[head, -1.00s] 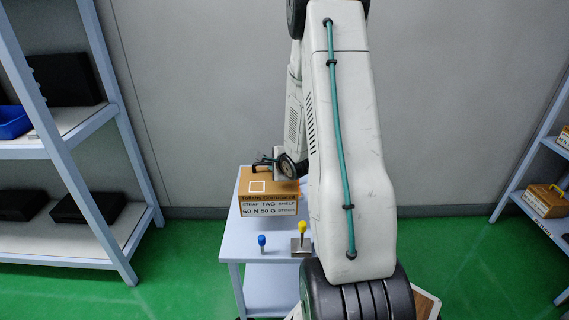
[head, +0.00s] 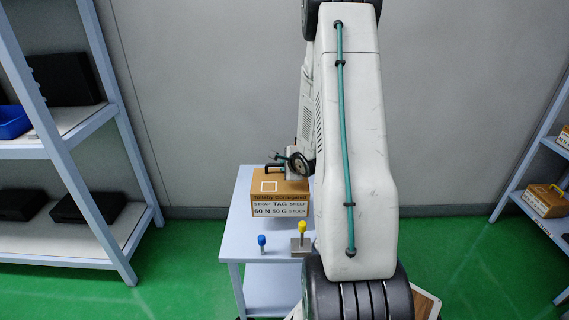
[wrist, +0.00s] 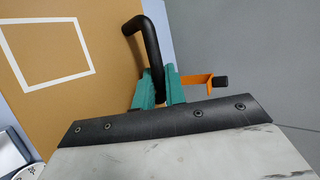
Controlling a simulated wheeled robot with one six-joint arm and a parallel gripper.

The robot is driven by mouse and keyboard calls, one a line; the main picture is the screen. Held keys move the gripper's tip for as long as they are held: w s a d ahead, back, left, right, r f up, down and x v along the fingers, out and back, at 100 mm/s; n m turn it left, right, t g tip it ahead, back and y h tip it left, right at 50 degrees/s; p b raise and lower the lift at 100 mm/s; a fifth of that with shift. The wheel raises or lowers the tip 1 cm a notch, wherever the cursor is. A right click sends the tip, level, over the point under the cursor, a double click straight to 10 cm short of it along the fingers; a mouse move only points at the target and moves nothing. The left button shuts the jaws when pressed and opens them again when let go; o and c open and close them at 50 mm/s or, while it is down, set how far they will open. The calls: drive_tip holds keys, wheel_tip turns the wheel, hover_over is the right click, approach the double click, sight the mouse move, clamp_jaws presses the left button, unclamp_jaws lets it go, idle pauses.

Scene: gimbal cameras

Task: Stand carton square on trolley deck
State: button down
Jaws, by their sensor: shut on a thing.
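The brown carton (head: 280,197) has a white square outline on top, printed labels on its front, and a black handle. It is over the light blue trolley deck (head: 240,222), towards its right side. Whether its base touches the deck cannot be told. My gripper (head: 279,168) is at the carton's top. In the wrist view my teal jaws (wrist: 160,88) are shut on the black handle (wrist: 149,45), with the carton top (wrist: 75,85) to their left. My arm hides the trolley's right side.
A blue-topped peg (head: 262,241) and a yellow-topped peg on a metal block (head: 301,240) stand at the deck's front. A shelf rack (head: 75,140) with dark boxes is at left, another rack (head: 545,160) at right. The deck's left side is clear.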

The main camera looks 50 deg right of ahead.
drive_tip(key=shift+f, duration=3.7)
drive_tip(key=c, duration=1.4)
unclamp_jaws()
drive_tip(key=shift+o, duration=0.2)
drive_tip(key=shift+s+a+f, duration=0.1)
drive_tip(key=shift+f, duration=0.05)
